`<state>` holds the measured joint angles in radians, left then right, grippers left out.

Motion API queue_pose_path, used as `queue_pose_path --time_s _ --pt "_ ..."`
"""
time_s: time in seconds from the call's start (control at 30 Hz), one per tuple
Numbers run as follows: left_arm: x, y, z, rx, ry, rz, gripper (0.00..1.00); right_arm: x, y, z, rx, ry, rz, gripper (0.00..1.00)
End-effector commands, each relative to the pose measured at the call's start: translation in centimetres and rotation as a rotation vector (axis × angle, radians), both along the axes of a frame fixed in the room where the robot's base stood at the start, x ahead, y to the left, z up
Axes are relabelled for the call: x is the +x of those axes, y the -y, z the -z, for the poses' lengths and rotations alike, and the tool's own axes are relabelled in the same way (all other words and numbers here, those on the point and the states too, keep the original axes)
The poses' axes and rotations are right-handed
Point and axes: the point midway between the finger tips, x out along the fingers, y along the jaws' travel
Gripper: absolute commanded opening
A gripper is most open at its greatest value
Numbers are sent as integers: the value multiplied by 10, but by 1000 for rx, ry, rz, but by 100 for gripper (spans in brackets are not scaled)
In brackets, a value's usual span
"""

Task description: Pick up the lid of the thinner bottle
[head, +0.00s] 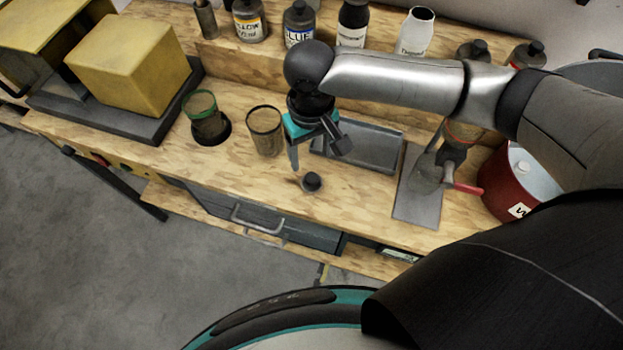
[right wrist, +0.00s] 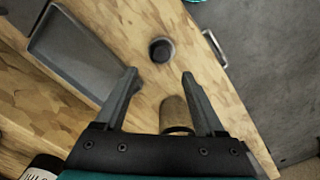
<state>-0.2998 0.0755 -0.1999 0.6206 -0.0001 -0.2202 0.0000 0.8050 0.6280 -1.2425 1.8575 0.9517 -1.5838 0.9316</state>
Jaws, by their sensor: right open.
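A small dark lid (head: 312,182) lies on the wooden workbench near its front edge. It also shows in the right wrist view (right wrist: 161,50), just beyond the fingertips and roughly centred between them. The white thinner bottle (head: 415,32) stands on the raised back shelf, and its top looks uncapped. My right gripper (head: 318,158) is open and empty above the bench, close to the lid; its two spread fingers also show in the right wrist view (right wrist: 159,75). My left gripper is not in view.
A grey metal tray (head: 372,148) lies just right of the gripper. A cup (head: 265,132) and a green-rimmed cup (head: 204,118) stand to the left. A red can (head: 512,185) stands at the right. Several bottles line the back shelf. A drawer handle (head: 258,222) sticks out in front.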

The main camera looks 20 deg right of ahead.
Motion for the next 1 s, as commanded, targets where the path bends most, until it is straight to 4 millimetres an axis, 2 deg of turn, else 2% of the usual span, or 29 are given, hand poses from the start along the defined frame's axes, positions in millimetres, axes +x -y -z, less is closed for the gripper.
queue_pose_path --time_s 0.1,0.27,0.6,0.87,1.0 --pt "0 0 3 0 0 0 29 0 0 15 0 0 0 71" --pt "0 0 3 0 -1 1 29 -1 -1 23 0 0 -1 71" --pt "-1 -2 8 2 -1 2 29 -8 0 68 -1 1 -1 71" --pt "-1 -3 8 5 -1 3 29 -8 0 72 0 2 -2 71" --pt "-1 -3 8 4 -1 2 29 -8 0 71 0 2 -2 59"
